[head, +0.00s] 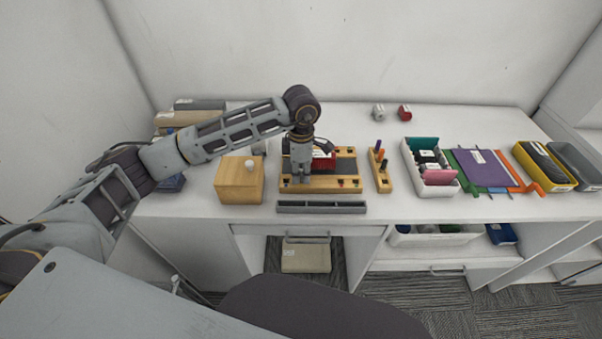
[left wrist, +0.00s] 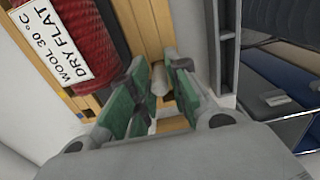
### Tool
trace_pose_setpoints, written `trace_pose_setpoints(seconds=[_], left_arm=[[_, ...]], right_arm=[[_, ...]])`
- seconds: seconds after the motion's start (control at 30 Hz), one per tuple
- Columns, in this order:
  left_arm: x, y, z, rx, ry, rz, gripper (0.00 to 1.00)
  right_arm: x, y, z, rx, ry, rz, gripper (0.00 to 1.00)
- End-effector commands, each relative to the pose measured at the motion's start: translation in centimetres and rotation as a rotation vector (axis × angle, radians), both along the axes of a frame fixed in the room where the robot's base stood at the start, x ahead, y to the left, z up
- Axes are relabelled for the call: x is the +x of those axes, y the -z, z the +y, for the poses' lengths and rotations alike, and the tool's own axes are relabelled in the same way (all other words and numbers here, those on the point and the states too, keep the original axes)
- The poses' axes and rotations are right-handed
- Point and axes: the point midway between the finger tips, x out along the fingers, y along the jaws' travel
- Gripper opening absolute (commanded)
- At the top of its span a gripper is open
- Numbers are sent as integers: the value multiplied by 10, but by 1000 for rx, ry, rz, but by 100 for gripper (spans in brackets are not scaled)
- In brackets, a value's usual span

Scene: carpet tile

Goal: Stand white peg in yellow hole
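My left gripper (head: 301,181) points down over a wooden frame (head: 322,184) on the desk. In the left wrist view, its green-padded fingers (left wrist: 160,66) are apart. A short pale peg-like cylinder (left wrist: 158,78) shows between the fingers, with gaps beside it; I cannot tell how near it is. A white knob-like piece (head: 249,164) stands on a wooden box (head: 239,184) left of the gripper. A yellow hole cannot be made out. My right gripper is not in view.
A red knitted item (left wrist: 82,40) with a care label lies beside the fingers. A narrow wooden rack (head: 383,183) with dark and orange pegs stands right of the frame. A grey tray (head: 321,207) lies in front. A white bin (head: 432,190) stands further right.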

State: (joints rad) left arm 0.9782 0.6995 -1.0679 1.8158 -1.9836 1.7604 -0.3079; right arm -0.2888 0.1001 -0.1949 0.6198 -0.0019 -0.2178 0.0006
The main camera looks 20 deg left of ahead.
Motion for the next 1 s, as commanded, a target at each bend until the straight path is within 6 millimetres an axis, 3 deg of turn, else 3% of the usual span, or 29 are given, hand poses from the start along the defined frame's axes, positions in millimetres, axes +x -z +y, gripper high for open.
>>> trace_pose_setpoints(seconds=[0.7,1.0], left_arm=[[1,-96,-1,-2,1,-5,18],[0,-115,-1,-1,0,-1,18]], right_arm=[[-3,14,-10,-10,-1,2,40],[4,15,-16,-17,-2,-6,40]])
